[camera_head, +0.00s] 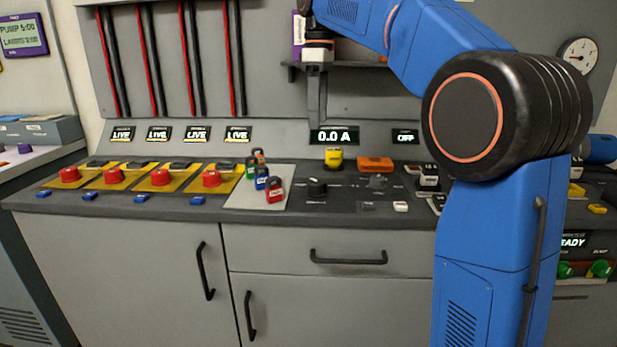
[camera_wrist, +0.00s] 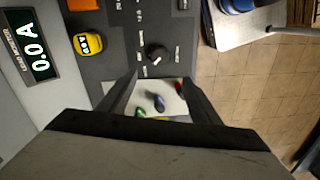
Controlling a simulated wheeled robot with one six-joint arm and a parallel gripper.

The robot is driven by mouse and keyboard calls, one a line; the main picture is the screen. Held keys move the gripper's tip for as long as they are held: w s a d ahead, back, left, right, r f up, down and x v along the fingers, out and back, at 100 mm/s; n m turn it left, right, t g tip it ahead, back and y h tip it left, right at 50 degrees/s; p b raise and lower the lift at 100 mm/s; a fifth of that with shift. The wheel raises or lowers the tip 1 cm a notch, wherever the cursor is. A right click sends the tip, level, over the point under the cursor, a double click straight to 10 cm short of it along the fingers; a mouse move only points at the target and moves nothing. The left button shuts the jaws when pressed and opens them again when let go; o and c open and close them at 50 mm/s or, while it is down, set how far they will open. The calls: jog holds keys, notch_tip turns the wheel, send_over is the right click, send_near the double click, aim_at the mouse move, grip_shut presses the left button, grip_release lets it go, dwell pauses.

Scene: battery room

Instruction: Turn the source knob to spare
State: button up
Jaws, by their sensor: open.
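The source knob (camera_head: 317,187) appears to be the round black knob on the dark counter panel, right of the pale padlock mat. In the wrist view the knob (camera_wrist: 157,53) has a white pointer mark and small labels around it, too small to read. My gripper (camera_wrist: 160,78) is open and empty, its two dark fingers spread. The knob shows just past the fingertips, clear of them, and I see no contact.
Several padlocks stand on the pale mat (camera_head: 240,196), left of the knob. A yellow block (camera_head: 333,157) and an orange block (camera_head: 375,163) stand behind it. Red buttons (camera_head: 211,179) line the left. A display (camera_head: 334,136) reads 0.0 A. A small shelf (camera_head: 335,66) juts out above.

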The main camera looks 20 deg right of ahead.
aim_at(317, 181)
jog(key=f, duration=1.7)
jog(key=shift+s+a, duration=0.1)
jog(key=shift+s, duration=0.15)
jog(key=c, duration=1)
